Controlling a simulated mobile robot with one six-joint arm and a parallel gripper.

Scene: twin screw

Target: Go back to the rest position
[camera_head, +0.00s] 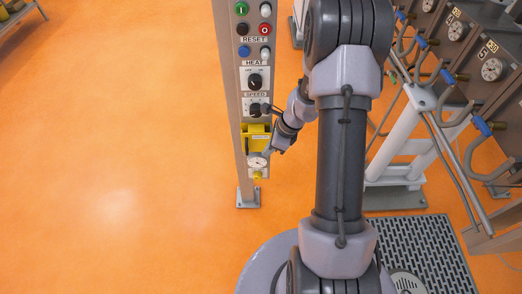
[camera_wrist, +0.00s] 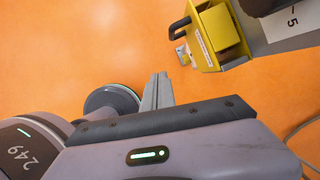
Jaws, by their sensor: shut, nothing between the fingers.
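My gripper (camera_wrist: 157,90) shows in the wrist view as grey fingers pressed together, with nothing between them. In the head view my arm runs down the right of centre, and its wrist bends toward the control post. There my gripper (camera_head: 269,151) is small and partly hard to make out, close to the yellow box (camera_head: 256,138) on the post. In the wrist view the yellow box (camera_wrist: 216,34) is up and to the right of the fingers, with a visible gap between them in the picture. No held object shows.
The control post (camera_head: 231,95) carries several buttons, a HEAT knob (camera_head: 255,82), a SPEED knob (camera_head: 255,110) and a small gauge (camera_head: 257,163). A machine with gauges, hoses and blue-handled valves (camera_head: 447,76) stands at the right. The orange floor (camera_head: 110,160) at the left is clear.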

